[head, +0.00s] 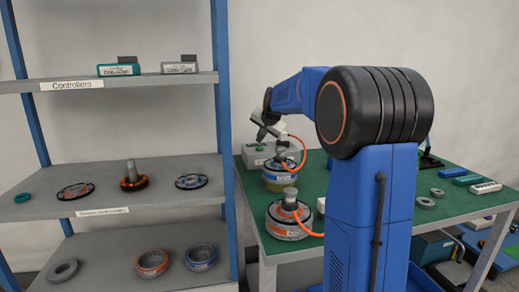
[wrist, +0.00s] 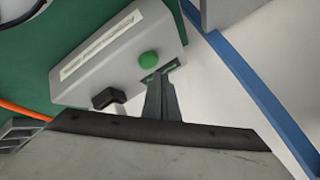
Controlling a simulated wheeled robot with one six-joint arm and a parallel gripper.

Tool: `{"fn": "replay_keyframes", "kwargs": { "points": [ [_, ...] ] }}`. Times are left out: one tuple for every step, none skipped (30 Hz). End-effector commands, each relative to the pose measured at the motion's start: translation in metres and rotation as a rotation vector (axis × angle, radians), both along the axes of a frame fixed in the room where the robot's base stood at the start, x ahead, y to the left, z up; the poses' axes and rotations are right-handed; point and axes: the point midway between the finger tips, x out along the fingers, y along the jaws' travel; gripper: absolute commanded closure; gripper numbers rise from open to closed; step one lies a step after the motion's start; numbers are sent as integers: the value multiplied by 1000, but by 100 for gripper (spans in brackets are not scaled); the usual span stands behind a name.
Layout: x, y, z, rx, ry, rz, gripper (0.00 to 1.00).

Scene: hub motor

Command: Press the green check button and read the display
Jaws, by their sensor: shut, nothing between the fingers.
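A grey tester box (head: 256,156) stands at the back left of the green-topped table. In the wrist view the box (wrist: 125,70) fills the upper middle. Its round green button (wrist: 149,60) is uncovered. A pale strip (wrist: 100,46) lies along its top; I cannot make out any writing. A small dark patch beside the button is partly hidden by my fingertips, and I cannot tell whether it is the display. My gripper (wrist: 161,80) is shut and empty, its tips just beside the button; contact cannot be told. In the head view my gripper (head: 263,133) is over the box.
Two hub motors (head: 280,178) (head: 287,222) stand in front of the box, with orange cables. A black connector (wrist: 108,97) sticks out of the box. The shelf (head: 110,208) at left holds motor parts and controllers (head: 119,70). A blue post (wrist: 250,80) stands close beside the box.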

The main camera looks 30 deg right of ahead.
Motion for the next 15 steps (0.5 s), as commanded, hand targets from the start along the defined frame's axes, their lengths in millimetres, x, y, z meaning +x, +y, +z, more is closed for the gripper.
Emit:
{"fn": "replay_keyframes", "kwargs": {
  "points": [
    [0,0,4,0,-1,0,100],
    [0,0,6,-1,-2,-1,100],
    [0,0,9,-1,-3,0,100],
    [0,0,12,-1,-3,-1,100],
    [0,0,14,-1,-3,0,100],
    [0,0,17,0,-2,-1,100],
    [0,0,19,0,-2,-1,100],
    [0,0,22,0,-2,-1,100],
    [0,0,25,0,-3,-1,100],
    [0,0,28,0,-3,-1,100],
    [0,0,30,0,-3,-1,100],
    [0,0,33,0,-2,-1,100],
    [0,0,35,0,-1,0,100],
    [0,0,38,0,-2,1,100],
    [0,0,41,-1,-3,0,100]
  ]
}}
